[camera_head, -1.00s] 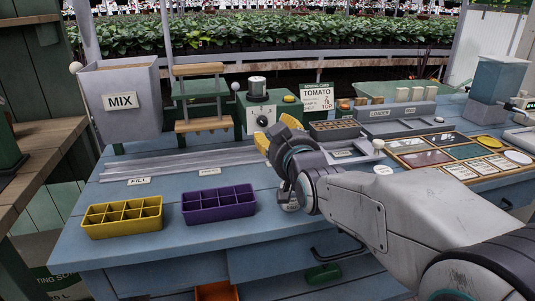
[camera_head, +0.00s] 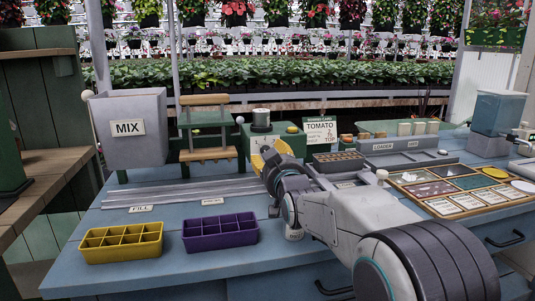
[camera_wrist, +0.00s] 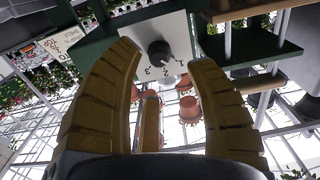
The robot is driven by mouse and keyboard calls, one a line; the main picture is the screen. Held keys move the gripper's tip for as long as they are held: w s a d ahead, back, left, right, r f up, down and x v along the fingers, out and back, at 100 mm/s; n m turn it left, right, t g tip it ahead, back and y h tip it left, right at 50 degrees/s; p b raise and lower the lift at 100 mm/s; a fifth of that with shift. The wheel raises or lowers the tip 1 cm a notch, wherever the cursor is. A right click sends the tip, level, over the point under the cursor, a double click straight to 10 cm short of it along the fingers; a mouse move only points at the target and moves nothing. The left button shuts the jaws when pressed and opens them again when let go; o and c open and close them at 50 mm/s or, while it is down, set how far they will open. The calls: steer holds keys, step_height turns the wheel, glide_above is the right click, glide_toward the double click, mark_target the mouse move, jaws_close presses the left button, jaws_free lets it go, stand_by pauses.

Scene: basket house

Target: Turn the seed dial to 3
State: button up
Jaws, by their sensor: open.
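The seed dial is a black knob (camera_wrist: 160,52) on a white panel, seen upside down in the wrist view with the numbers 1, 2 and 3 beside it. The knob's exact setting is too small to tell. In the head view the panel is on a green box (camera_head: 284,142) with a metal cylinder on top. My gripper (camera_head: 262,157) is in front of this box and hides the knob there. In the wrist view my gripper (camera_wrist: 163,85) is open, its yellow fingers on either side of the knob, apart from it and holding nothing.
A grey MIX hopper (camera_head: 128,150) and a green stand (camera_head: 207,135) are left of the box. A tomato card (camera_head: 320,131) and a grey loader (camera_head: 405,145) are to the right. Yellow (camera_head: 121,257) and purple (camera_head: 220,245) trays lie at the bench front.

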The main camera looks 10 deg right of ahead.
steer(key=shift+w, duration=1.95)
steer(key=shift+c, duration=0.3)
steer(key=shift+r, duration=0.1)
jaws_close()
